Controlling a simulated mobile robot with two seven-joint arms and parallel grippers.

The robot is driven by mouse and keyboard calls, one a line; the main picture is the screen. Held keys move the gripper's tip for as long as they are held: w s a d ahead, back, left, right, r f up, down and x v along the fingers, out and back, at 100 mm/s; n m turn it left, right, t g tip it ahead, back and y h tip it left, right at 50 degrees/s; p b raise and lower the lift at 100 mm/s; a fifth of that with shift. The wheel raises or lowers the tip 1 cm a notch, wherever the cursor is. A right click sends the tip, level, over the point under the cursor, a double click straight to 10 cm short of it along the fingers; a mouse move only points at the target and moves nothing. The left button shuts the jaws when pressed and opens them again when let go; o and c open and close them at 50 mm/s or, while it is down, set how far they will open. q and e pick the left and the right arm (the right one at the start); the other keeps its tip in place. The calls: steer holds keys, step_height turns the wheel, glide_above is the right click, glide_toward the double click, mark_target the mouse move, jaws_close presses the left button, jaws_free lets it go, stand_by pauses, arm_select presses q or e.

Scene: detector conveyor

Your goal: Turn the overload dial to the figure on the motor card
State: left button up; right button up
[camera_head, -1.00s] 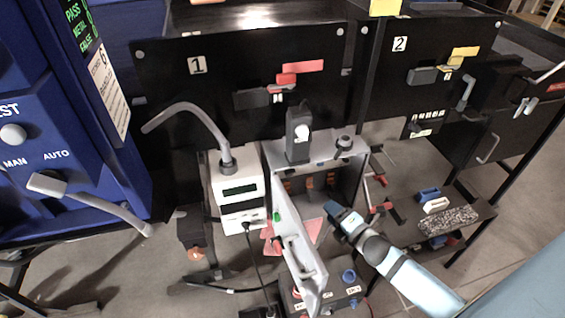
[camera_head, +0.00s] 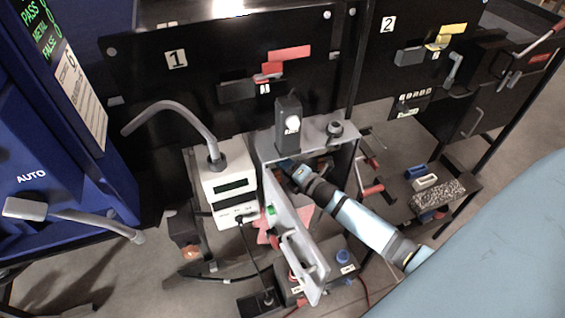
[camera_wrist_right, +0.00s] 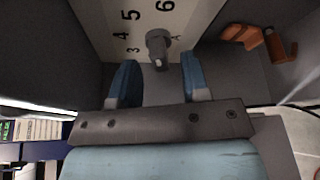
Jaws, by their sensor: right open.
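The overload dial (camera_wrist_right: 159,46) is a small grey knob on a pale plate inside the box. The figures 3, 4, 5 and 6 and an A are printed around it. The grey box (camera_head: 348,160) stands with its door (camera_head: 288,232) swung open. My right gripper (camera_head: 287,165) reaches into the box, its tips partly hidden there. In the right wrist view its blue fingers (camera_wrist_right: 161,80) are open, one on each side below the knob, with nothing between them. I cannot make out a motor card. My left gripper is not in view.
A white meter (camera_head: 228,183) stands left of the box. Orange parts (camera_wrist_right: 255,40) are right of the dial. A control box with a blue button (camera_head: 343,256) lies below.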

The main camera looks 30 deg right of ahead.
steer(key=shift+w+a+f, duration=0.1)
steer(key=shift+w+f, duration=0.05)
steer(key=shift+w, duration=0.95)
steer(key=c, duration=0.7)
steer(key=shift+c, duration=0.2)
steer(key=shift+f, duration=0.1)
